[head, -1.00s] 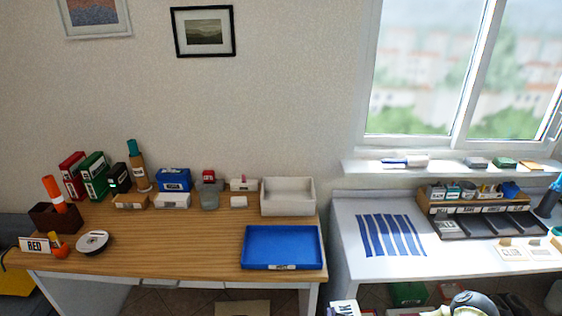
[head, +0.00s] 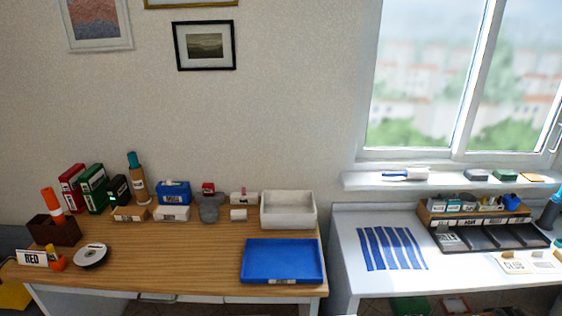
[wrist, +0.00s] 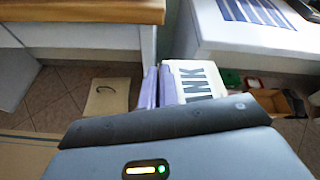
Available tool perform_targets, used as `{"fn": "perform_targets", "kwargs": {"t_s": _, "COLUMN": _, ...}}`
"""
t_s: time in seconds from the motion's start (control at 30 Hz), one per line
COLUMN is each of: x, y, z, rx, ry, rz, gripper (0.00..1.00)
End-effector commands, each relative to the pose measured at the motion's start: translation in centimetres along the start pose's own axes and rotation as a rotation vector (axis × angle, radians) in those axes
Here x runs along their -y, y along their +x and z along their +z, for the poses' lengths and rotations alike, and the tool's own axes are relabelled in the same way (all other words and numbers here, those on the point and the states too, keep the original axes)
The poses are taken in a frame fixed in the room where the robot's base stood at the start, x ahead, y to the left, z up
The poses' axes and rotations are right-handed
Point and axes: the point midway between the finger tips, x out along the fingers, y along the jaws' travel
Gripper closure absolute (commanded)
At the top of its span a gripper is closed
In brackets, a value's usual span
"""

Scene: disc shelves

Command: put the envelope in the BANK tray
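A white envelope-like piece with large dark letters (wrist: 208,82), of which the end "NK" reads clearly, stands out ahead of my gripper (wrist: 168,88) in the wrist view. My gripper appears shut on it; pale lavender parts show at its left edge, and the grip itself is partly hidden. My gripper is out of the head view. On the white desk at right is a black sorter tray (head: 482,238) with several compartments side by side and small labels along its back. A pale card lies in its leftmost compartment. The labels are too small to read surely.
A wooden desk (head: 180,250) at left holds a blue tray (head: 283,262), a white bin (head: 288,211) and several boxes. A gap separates it from the white desk (head: 350,270). A striped blue sheet (head: 391,249) lies left of the sorter. Boxes stand on the floor below.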

Motion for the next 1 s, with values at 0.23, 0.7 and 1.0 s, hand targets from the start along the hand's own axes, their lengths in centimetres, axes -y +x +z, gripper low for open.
{"fn": "perform_targets", "kwargs": {"t_s": 0.23, "x": 0.0, "y": 0.0, "z": 0.0, "rx": 0.0, "ry": 0.004, "rz": -0.002, "gripper": 1.0}}
{"fn": "perform_targets", "kwargs": {"t_s": 0.7, "x": -1.1, "y": 0.4, "z": -2.8, "rx": -0.009, "ry": -0.005, "rz": 0.001, "gripper": 1.0}}
{"fn": "perform_targets", "kwargs": {"t_s": 1.0, "x": -1.5, "y": 0.7, "z": -5.5, "rx": 0.002, "ry": 0.0, "rz": -0.002, "gripper": 1.0}}
